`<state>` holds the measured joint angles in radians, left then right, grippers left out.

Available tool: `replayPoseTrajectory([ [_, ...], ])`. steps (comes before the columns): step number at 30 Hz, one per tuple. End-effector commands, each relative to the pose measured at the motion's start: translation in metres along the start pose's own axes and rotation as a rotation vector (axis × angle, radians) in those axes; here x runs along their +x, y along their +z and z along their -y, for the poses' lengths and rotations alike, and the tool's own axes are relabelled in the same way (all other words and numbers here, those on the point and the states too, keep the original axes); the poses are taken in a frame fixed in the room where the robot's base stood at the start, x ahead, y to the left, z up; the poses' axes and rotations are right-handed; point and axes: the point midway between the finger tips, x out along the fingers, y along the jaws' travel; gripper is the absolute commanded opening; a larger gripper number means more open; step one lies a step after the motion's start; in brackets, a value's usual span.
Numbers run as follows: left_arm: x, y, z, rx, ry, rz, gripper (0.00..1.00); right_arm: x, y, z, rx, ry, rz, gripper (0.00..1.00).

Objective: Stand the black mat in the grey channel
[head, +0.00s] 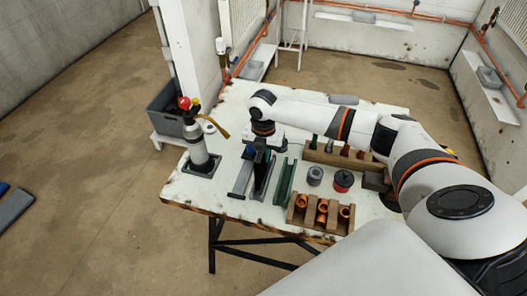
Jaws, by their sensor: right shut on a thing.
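My right gripper (261,153) points down over the left half of the white table and is shut on the black mat (262,174). The mat is a dark, thin piece held on edge, roughly upright. The mat is close to the channel. I cannot tell whether its lower edge is inside, touching or above it. The gripper hides the top of the mat. My left gripper is not in view.
A green channel (286,182) stands to the right. A gas bottle with a torch (196,147) stands left. The table's (225,207) front left is bare.

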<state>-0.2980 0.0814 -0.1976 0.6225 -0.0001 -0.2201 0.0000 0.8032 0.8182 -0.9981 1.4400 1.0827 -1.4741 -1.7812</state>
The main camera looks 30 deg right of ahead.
Motion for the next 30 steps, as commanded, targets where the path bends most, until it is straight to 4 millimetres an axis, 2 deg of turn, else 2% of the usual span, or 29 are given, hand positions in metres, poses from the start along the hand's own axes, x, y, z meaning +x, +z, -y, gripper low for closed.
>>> replayPoseTrajectory([
  [30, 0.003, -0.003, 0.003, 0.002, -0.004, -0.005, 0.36, 0.012, -0.001, 0.001, 0.000, -0.001, -0.001, 0.00],
])
